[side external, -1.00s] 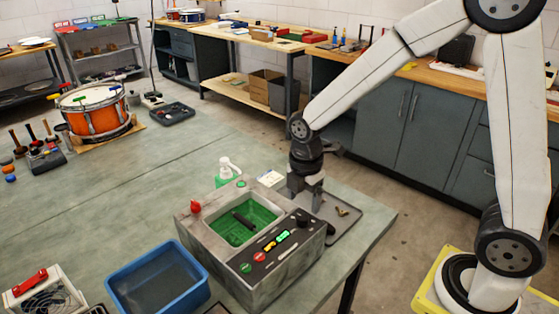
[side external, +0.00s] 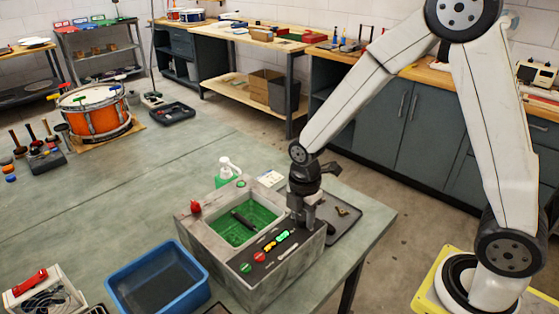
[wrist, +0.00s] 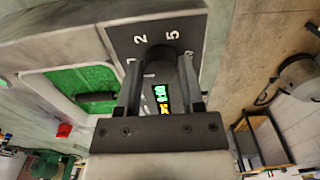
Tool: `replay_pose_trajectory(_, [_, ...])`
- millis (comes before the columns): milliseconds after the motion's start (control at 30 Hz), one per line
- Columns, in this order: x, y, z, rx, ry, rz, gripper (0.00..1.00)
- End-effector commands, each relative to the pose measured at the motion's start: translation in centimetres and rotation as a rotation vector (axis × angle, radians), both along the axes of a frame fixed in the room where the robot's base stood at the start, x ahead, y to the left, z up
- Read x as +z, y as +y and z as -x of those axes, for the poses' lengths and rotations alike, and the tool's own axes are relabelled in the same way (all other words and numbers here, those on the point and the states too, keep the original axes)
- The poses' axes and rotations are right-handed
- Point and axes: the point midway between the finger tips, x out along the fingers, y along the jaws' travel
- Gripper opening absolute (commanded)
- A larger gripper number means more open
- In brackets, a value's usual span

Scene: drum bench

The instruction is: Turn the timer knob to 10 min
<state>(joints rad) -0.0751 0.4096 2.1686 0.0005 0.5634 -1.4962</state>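The timer knob (wrist: 161,62) is a dark round knob on the black control panel (wrist: 120,42) in the wrist view. White marks including 2 and 5 show around it; the rest of the dial is partly hidden, and I cannot read where the knob points. My gripper (wrist: 160,72) has its two fingers apart, one on each side of the knob. I cannot tell whether they touch it. In the side view my gripper (side external: 303,222) is down at the panel's far right end and hides the knob. A lit green and yellow display (wrist: 162,98) shows between the fingers.
The grey machine (side external: 265,283) has a green-lined basin (side external: 258,217) beside the panel and a red knob (side external: 195,207) at its left corner. Red and green buttons (side external: 259,257) sit lower on the panel. A blue bin (side external: 157,281) stands left; a dark tray (side external: 350,222) lies right.

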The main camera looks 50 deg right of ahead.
Motion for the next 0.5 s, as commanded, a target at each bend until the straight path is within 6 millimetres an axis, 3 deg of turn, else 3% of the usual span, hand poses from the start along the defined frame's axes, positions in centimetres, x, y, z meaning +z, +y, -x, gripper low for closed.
replay_pose_trajectory(33, [0.02,0.00,0.00,0.000,0.000,0.000,0.31])
replay_pose_trajectory(133, [0.02,0.00,-0.01,0.000,0.000,0.000,0.00])
replay_pose_trajectory(500, [0.05,0.00,-0.01,-0.032,0.000,0.000,0.00])
